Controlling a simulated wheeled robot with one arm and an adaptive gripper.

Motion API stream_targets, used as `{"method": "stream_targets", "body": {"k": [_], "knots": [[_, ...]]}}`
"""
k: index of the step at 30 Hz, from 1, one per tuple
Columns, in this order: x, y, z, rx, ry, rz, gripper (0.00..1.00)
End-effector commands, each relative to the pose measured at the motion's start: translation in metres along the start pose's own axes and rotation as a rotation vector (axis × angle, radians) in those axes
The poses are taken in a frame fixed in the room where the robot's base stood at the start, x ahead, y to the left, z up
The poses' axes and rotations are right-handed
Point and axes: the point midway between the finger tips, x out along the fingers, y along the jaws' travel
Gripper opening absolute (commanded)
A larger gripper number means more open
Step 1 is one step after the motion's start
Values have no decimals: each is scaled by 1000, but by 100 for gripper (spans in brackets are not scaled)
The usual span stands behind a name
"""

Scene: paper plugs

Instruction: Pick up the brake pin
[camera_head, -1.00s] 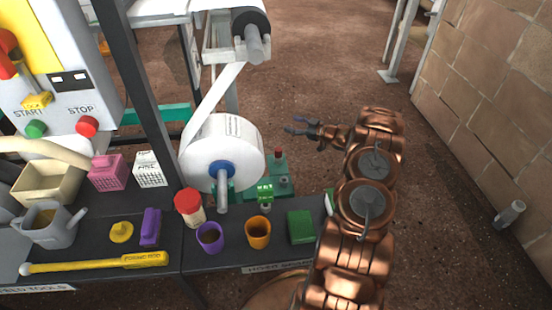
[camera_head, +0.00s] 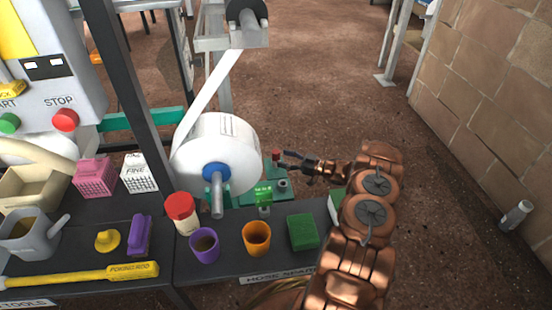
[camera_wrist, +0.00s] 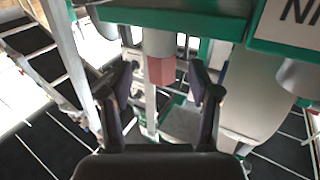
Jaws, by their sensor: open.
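The likely brake pin (camera_head: 276,154) is a small red-topped post on the green base beside the paper roll. In the wrist view it is a grey cylinder with a red end (camera_wrist: 161,70), lying between the lines of my two fingertips. My gripper (camera_head: 283,160) is open and points left at the red top, very near it. In the wrist view its dark fingers (camera_wrist: 161,84) stand apart on either side of the red end. I cannot tell whether either finger touches it. Nothing is held.
The large white paper roll (camera_head: 217,153) on its blue hub is left of the pin. A green block (camera_head: 263,195) stands in front. Purple (camera_head: 205,246) and orange (camera_head: 256,240) cups and a green box (camera_head: 303,232) line the dark bench. Open floor lies beyond.

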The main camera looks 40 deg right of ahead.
Motion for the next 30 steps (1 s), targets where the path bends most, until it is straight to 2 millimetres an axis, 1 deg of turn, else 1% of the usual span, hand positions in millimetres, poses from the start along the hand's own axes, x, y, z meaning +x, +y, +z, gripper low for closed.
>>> {"method": "stream_targets", "body": {"k": [1, 9, 12, 19, 30], "knots": [[7, -2, 1, 0, -1, -4, 62], [36, -2, -4, -1, 0, -2, 62], [40, -1, -5, -1, 1, 0, 62], [40, -1, -6, 0, 1, 1, 61], [40, -1, -5, 0, 1, 0, 22]]}}
